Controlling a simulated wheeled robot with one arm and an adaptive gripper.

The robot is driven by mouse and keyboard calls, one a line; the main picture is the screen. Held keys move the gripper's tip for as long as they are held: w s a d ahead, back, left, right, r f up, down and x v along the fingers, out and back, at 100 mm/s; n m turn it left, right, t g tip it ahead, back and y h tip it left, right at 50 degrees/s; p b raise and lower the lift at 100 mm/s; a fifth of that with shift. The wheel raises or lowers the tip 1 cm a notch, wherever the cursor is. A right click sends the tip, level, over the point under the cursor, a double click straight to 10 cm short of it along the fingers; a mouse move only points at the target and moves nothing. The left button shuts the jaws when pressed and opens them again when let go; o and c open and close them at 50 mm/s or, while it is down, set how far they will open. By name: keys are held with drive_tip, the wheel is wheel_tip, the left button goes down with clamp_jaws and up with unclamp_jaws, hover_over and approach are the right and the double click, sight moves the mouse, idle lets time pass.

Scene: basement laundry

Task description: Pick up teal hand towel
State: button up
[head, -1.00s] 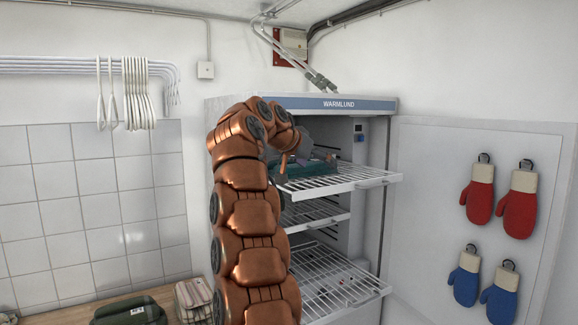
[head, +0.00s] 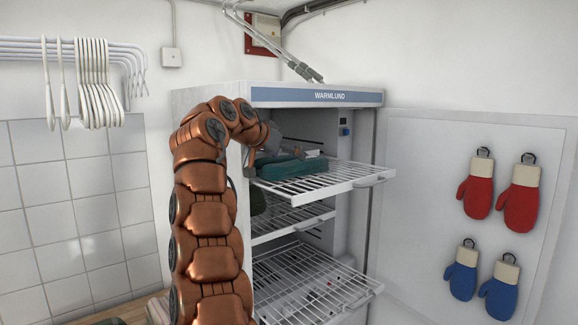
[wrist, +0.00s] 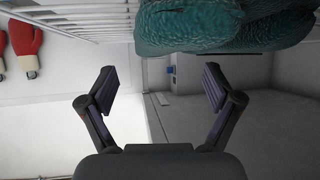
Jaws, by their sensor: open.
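The teal hand towel (head: 297,168) lies on the top pulled-out wire shelf (head: 340,178) of the WARMLUND cabinet. In the wrist view the towel (wrist: 210,25) spans the top edge, close by, beyond and above the fingertips. My gripper (wrist: 158,82) is open, with nothing between its fingers. In the head view my gripper (head: 268,148) is at the towel's left end and is partly hidden by my arm. I cannot tell from the head view whether it touches the towel.
Lower wire shelves (head: 310,288) are also pulled out beneath. A dark green item (head: 257,201) shows partly below the top shelf. The cabinet's side panel (head: 205,95) stands behind my arm. Red mitts (head: 476,188) and blue mitts (head: 463,278) hang at right; hangers (head: 95,90) hang at left.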

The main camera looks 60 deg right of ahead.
sight(297, 160)
drive_tip(key=shift+p+x, duration=0.65)
drive_tip(key=shift+x, duration=1.95)
drive_tip(key=shift+s, duration=0.1)
drive_tip(key=c, duration=1.5)
